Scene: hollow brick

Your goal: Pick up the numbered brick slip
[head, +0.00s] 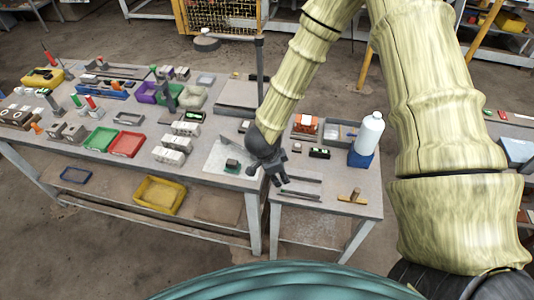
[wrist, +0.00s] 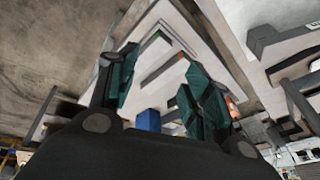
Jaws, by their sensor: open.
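I cannot make out a number on any piece, so I cannot tell which thing is the numbered brick slip. An orange-brown block with a white patch (head: 305,125) stands at the back of the right-hand table. Pale hollow-looking blocks (head: 174,150) stand in a column on the long table to the left. My gripper (head: 279,178) hangs over the gap side of the right-hand table, fingers pointing down. In the wrist view my gripper (wrist: 160,82) has its two dark green fingers apart, with nothing seen between them but background.
A white bottle (head: 370,131) stands beside a blue block (head: 361,159) at the right table's edge. Dark bars (head: 299,188) and a wooden-handled tool (head: 352,196) lie at its front. Green (head: 99,139) and red (head: 126,144) trays lie left.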

